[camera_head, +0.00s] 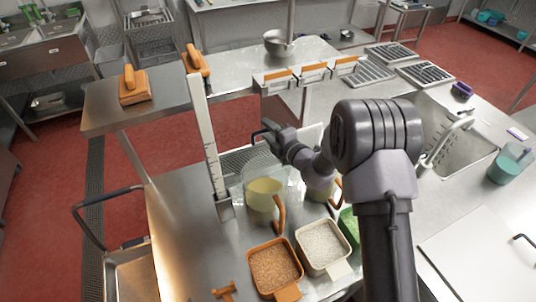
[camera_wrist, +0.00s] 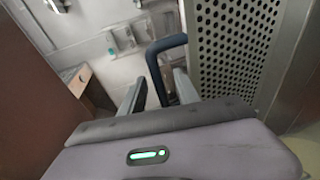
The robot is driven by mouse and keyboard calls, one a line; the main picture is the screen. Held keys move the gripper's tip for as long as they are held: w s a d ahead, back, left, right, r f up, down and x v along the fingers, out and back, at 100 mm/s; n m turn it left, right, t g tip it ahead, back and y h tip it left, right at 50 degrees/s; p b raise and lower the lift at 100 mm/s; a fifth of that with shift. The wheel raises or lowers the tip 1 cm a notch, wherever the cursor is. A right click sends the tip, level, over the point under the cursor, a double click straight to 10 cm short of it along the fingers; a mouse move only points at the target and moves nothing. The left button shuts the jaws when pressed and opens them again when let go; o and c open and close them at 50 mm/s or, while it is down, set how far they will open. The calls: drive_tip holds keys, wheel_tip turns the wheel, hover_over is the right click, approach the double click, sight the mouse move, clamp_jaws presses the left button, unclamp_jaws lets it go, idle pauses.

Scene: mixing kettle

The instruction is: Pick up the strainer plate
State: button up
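The strainer plate (camera_wrist: 235,45) is a grey metal sheet full of round holes, upright at the right of the wrist view. A dark blue looped handle (camera_wrist: 153,62) stands out from its left side. My gripper (camera_wrist: 160,92) is open, with one finger on each side of the lower part of this handle. Gaps show between handle and fingers, so I see no grip. In the head view my gripper (camera_head: 268,133) is at the far side of the metal counter, beside the dark handle. My arm hides part of that area.
A clear jug (camera_head: 264,198) with yellowish liquid and an upright white gauge (camera_head: 205,135) stand near my arm. An orange container (camera_head: 274,265) and a cream container (camera_head: 322,246) sit in front. A sink (camera_head: 465,150) is at right. Red floor lies beyond the counter.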

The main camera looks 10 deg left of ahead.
drive_tip(key=x, duration=0.3)
drive_tip(key=shift+w+a+f, duration=0.1)
drive_tip(key=shift+a, duration=0.1)
drive_tip(key=shift+d, duration=0.1)
drive_tip(key=shift+c, duration=0.5)
clamp_jaws()
idle(0.5)
